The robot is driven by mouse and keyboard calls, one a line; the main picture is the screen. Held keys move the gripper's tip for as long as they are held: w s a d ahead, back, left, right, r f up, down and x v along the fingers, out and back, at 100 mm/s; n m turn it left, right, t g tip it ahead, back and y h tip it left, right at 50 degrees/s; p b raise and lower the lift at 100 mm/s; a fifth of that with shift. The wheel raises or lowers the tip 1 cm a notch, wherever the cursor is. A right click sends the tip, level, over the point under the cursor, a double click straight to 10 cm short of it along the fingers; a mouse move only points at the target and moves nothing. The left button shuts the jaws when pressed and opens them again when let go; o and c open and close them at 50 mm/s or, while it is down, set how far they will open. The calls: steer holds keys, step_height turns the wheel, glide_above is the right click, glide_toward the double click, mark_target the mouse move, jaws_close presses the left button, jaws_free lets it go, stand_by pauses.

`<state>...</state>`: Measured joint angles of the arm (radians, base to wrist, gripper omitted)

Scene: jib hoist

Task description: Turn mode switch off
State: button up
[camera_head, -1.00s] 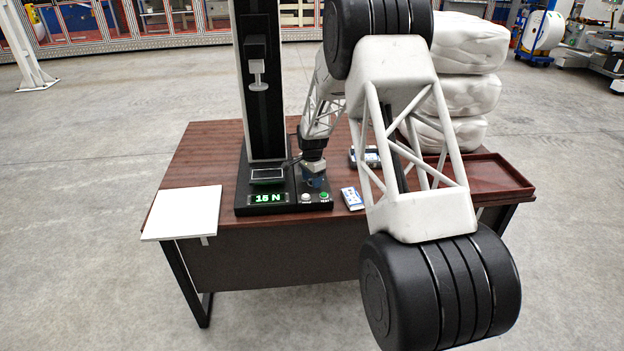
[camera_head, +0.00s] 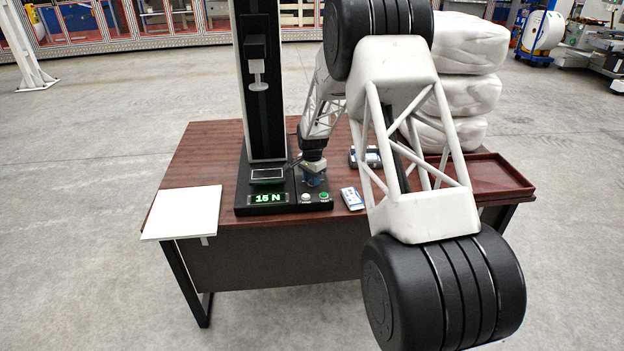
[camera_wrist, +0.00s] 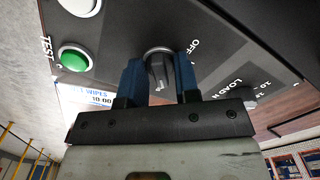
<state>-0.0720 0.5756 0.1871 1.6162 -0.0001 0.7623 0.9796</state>
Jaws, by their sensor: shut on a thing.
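The mode switch (camera_wrist: 158,66) is a dark rotary knob on the black panel of the test stand, between the two blue fingers of my gripper (camera_wrist: 160,78) in the wrist view. The fingers are shut on it. An "OFF" label shows just beyond the right finger. The knob's pointer direction is hard to read. In the head view my gripper (camera_head: 313,178) is low over the right part of the stand's base (camera_head: 238,196), and the knob is hidden behind it. The stand's green display (camera_head: 268,198) reads "15 N".
A green TEST button (camera_wrist: 74,58) and a white button (camera_wrist: 82,6) sit left of the switch in the wrist view. A "LOAD N" dial (camera_wrist: 250,100) is to the right. A white board (camera_head: 182,212), a wipes packet (camera_head: 352,198) and a red tray (camera_head: 485,175) lie on the table.

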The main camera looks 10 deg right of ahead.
steer(key=n, duration=1.6)
steer(key=shift+d+n, duration=0.1)
steer(key=shift+n, duration=0.3)
steer(key=n, duration=0.5)
steer(key=shift+n, duration=0.3)
steer(key=o, duration=0.9)
steer(key=shift+r, duration=0.15)
